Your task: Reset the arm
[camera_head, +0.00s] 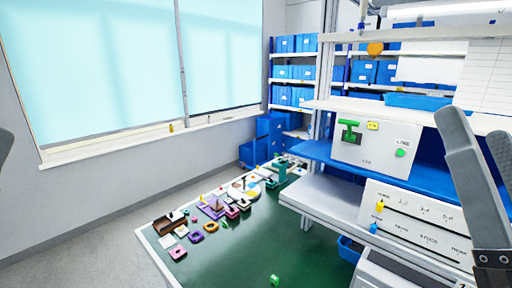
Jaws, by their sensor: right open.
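A white box (376,160) with a green rotary switch (350,132) stands on the blue shelf at the right. It also carries a small yellow label and a green button (401,152) beside the word LINE. My right gripper (472,124) is at the right edge, fingers pointing up and apart, with nothing between them. In the picture it lies to the right of the box, apart from the switch. A grey sliver at the left edge (4,148) looks like part of my left gripper; its jaws are out of frame.
A lower white panel (418,228) has a yellow knob (379,206) and a blue knob (373,228). A green table (240,252) holds several small coloured parts at its far left. Racks of blue bins (290,72) stand behind. The table's near middle is mostly clear.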

